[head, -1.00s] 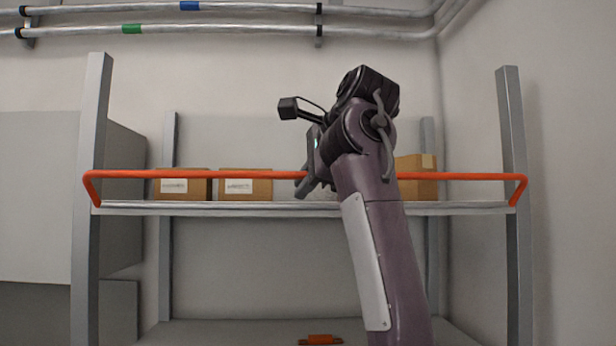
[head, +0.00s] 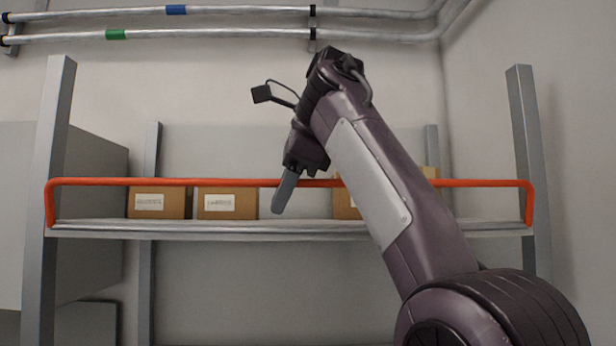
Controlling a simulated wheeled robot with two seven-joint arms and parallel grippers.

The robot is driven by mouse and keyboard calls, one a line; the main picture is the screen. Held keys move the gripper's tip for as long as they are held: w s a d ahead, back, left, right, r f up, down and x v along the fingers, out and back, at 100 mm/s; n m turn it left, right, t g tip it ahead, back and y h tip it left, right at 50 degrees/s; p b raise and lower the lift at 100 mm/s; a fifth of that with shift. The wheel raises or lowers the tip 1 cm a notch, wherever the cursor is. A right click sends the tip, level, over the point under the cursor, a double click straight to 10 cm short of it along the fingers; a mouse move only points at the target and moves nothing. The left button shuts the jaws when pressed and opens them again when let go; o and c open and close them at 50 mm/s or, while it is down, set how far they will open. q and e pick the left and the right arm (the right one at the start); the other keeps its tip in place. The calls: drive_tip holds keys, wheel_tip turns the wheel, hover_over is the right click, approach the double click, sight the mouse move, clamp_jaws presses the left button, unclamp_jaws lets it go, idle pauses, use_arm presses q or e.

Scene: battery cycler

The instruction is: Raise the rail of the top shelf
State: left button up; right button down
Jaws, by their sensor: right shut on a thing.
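The orange rail (head: 420,183) runs across the front of the top shelf (head: 190,229), between the two grey front posts. Its bar stands above the shelf edge, and its short end arms reach down to the posts, close to vertical. My right gripper (head: 283,192) is at the rail's middle, shut on the bar, with a grey finger pointing down in front of it. The far finger is hidden. My left gripper is not in view.
Cardboard boxes with white labels (head: 228,203) stand on the shelf behind the rail; my right arm partly covers one on the right. A grey cabinet (head: 70,175) is at the left. Pipes (head: 240,33) run along the wall above.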

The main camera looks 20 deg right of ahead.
drive_tip(key=shift+w+d+r+g+p, duration=0.1)
drive_tip(key=shift+w+g+p, duration=0.35)
drive_tip(key=shift+p, duration=0.45)
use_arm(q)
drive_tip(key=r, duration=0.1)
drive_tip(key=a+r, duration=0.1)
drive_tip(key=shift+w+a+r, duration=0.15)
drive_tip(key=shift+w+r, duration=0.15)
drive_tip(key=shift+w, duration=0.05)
use_arm(e)
drive_tip(key=shift+s, duration=0.1)
drive_tip(key=c, duration=1.5)
unclamp_jaws()
drive_tip(key=shift+d, duration=0.1)
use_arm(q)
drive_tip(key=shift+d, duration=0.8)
use_arm(e)
drive_tip(key=shift+o, duration=0.2)
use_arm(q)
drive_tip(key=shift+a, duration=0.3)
